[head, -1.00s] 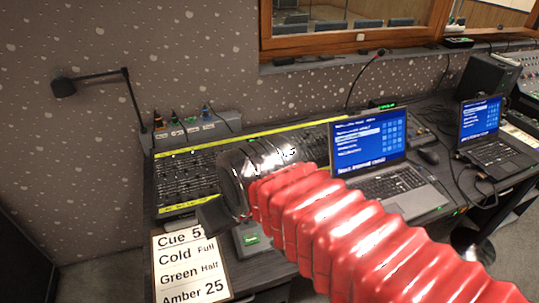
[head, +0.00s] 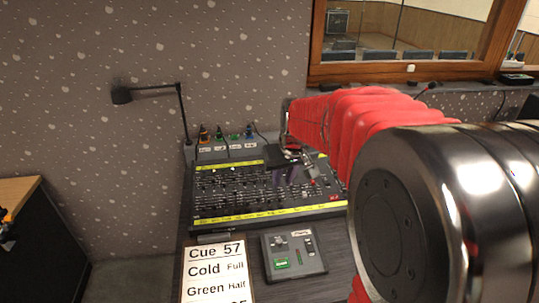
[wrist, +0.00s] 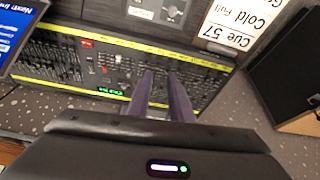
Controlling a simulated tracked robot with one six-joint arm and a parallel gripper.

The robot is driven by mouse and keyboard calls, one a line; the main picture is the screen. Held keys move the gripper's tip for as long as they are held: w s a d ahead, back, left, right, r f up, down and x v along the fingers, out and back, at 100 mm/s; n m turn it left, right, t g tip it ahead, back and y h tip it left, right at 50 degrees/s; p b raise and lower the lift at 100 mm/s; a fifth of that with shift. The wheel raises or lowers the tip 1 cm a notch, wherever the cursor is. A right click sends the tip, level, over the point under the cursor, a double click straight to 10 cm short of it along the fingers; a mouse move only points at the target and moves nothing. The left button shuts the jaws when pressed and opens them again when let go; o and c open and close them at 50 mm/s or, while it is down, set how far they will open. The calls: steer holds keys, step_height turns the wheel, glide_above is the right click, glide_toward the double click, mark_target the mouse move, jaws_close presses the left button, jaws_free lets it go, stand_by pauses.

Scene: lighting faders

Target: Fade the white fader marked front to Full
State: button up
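A black fader desk (head: 225,205) with rows of small faders and yellow label strips stands on the table in the head view. It also shows in the wrist view (wrist: 60,62). I cannot read which fader is marked front. My gripper (head: 292,176) is over the right part of the desk, partly hidden by my arm in the head view. In the wrist view its two purple fingers (wrist: 160,78) point over the desk with a gap between them and nothing held. I cannot tell whether the fingertips touch any fader.
A lamp (head: 150,90) rises at the back left. A laptop shows in the wrist view (wrist: 15,30).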

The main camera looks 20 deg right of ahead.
steer(key=w+d+f, duration=0.5)
steer(key=d+f, duration=0.1)
steer(key=d, duration=0.2)
steer(key=m+g, duration=0.1)
glide_toward(305, 194)
steer(key=shift+s+a+r, duration=0.1)
steer(key=shift+s+r, duration=0.1)
steer(key=shift+r, duration=0.25)
steer(key=shift+f, duration=0.1)
steer(key=shift+x, duration=4.35)
steer(key=shift+w, duration=0.1)
steer(key=shift+c, duration=0.7)
steer(key=c, duration=0.4)
steer(key=shift+o, duration=0.2)
